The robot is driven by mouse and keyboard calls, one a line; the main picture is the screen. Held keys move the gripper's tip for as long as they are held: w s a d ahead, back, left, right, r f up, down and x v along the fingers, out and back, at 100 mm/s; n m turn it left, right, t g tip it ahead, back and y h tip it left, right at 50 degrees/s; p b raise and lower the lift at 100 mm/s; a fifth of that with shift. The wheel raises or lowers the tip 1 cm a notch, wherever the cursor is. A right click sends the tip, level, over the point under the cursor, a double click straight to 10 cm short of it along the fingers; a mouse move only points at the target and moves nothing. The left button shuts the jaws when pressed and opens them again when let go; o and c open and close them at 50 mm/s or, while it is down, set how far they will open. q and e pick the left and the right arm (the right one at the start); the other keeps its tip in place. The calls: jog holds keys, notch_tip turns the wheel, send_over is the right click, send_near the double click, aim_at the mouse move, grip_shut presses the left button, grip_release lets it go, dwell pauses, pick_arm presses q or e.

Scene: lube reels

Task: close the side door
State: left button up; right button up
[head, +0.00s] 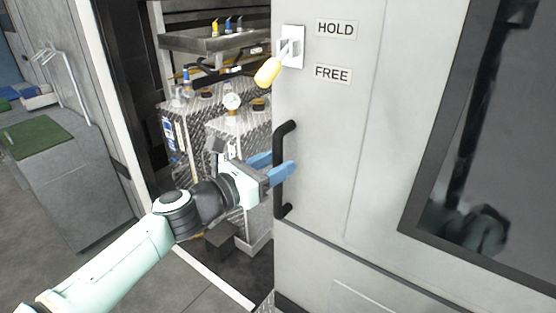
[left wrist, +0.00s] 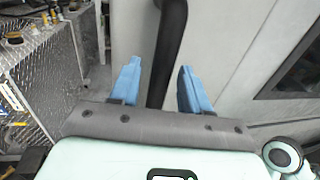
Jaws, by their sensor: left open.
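The side door (head: 325,180) is a light grey panel; to its left an opening shows the equipment inside. A black vertical handle (head: 280,147) is fixed near the door's left edge. My left gripper (head: 278,167) has blue fingers and is at the handle. In the left wrist view the fingers (left wrist: 160,82) are apart, with the black handle (left wrist: 167,40) passing between them, nearer the left finger. I cannot tell whether either finger touches it. My right gripper is not in view.
A lever with a yellow knob (head: 267,71) sits above the handle, beside HOLD (head: 335,29) and FREE (head: 332,74) labels. Metal tanks (head: 185,130) and a tray (head: 215,41) stand inside the opening. A dark window (head: 490,150) is at right. Floor is clear at lower left.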

pick_arm(q)
jog(key=shift+w+d, duration=0.4)
jog(key=shift+d, duration=0.05)
grip_shut()
